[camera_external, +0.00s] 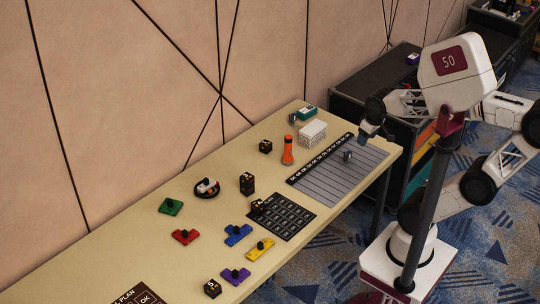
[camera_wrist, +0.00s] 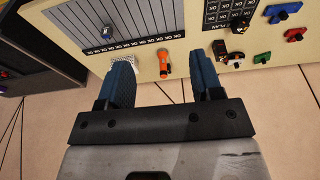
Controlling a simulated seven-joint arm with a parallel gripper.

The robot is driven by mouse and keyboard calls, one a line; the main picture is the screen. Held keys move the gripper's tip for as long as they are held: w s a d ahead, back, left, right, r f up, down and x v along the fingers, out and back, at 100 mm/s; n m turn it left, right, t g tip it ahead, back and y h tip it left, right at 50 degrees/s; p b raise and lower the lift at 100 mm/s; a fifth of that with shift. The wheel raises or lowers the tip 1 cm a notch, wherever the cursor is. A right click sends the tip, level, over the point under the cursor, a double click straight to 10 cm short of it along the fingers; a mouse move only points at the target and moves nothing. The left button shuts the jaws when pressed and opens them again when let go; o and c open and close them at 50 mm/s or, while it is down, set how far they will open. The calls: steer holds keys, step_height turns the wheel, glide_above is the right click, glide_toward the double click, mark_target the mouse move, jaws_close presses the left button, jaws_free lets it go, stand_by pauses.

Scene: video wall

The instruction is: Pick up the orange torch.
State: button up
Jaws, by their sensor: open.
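The orange torch (camera_external: 287,150) stands upright on the far part of the tan table, near the wall side, left of a white block and beside the grey lined sheet. In the wrist view the torch (camera_wrist: 164,64) shows beyond and between the two blue fingers. My gripper (camera_wrist: 158,72) is open and empty, with a clear gap between its fingers.
A white ridged block (camera_external: 312,134) and a teal item (camera_external: 306,112) are near the torch. A black cube (camera_external: 265,146) is to its left. The grey lined sheet (camera_external: 340,178) bears a small metal object (camera_external: 347,156). Coloured pieces and a black grid mat (camera_external: 283,217) occupy the nearer table.

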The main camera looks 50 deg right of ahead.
steer(key=shift+o, duration=0.4)
steer(key=w+d+f+n+t, duration=0.1)
steer(key=w+d+f+t, duration=0.15)
steer(key=w, duration=0.65)
steer(key=w+d+f+t+h, duration=0.1)
steer(key=w+d+f+t, duration=0.2)
steer(key=w, duration=0.5)
steer(key=w+d+f+n+t, duration=0.1)
steer(key=w+d+f, duration=0.25)
steer(key=w, duration=0.55)
steer(key=w+d+f+n+t+y, duration=0.2)
steer(key=w+f, duration=0.4)
steer(key=w, duration=0.2)
steer(key=n+y, duration=0.3)
steer(key=y, duration=0.3)
glide_toward(288, 149)
steer(key=shift+w+d+r+t, duration=0.15)
steer(key=shift+w+r, duration=0.1)
steer(key=shift+w, duration=0.4)
steer(key=shift+w+d+r+t, duration=0.1)
steer(key=shift+w+r, duration=0.15)
steer(key=shift+w, duration=0.4)
steer(key=shift+x, duration=1.35)
